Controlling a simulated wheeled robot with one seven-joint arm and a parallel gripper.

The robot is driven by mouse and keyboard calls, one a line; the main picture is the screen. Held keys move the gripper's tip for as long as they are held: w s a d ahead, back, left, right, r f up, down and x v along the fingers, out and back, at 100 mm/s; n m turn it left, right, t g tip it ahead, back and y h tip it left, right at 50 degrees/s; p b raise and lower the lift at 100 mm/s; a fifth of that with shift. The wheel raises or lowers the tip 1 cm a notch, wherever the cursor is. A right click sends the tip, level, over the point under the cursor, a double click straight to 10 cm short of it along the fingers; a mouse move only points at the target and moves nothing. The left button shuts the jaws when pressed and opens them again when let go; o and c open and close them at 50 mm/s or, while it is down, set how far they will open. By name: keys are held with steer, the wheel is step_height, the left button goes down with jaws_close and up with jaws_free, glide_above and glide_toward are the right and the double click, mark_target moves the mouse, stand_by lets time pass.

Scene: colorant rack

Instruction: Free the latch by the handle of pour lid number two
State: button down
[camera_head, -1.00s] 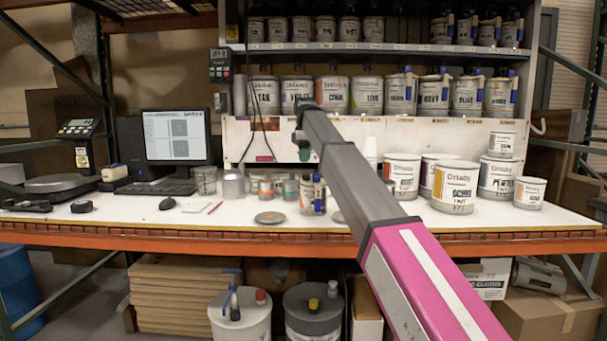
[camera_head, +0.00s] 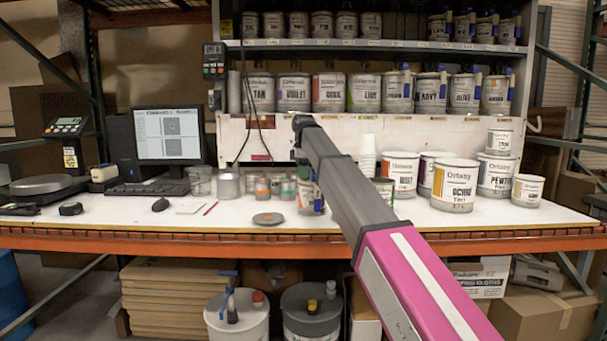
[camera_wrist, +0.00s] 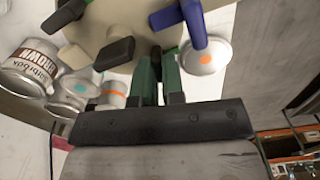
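In the wrist view, my gripper (camera_wrist: 159,88) has two dark green fingers close together, with a narrow gap between them. A beige lid-like surface (camera_wrist: 112,32) lies just past the fingertips. It bears a black handle-like piece (camera_wrist: 100,52), and a blue handle (camera_wrist: 194,25) stands to its right. Whether a finger touches any of these I cannot tell. No number shows, so I cannot tell which lid is number two. In the head view my arm hides the gripper; a small can with blue on it (camera_head: 310,199) shows beside the arm on the bench.
Large cans (camera_head: 455,185) stand on the bench's right. A flat grey disc (camera_head: 268,219) lies at the front. A shelf (camera_head: 375,118) rises behind.

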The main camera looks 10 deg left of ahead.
steer(key=shift+n, duration=0.8)
steer(key=c, duration=1.2)
jaws_free()
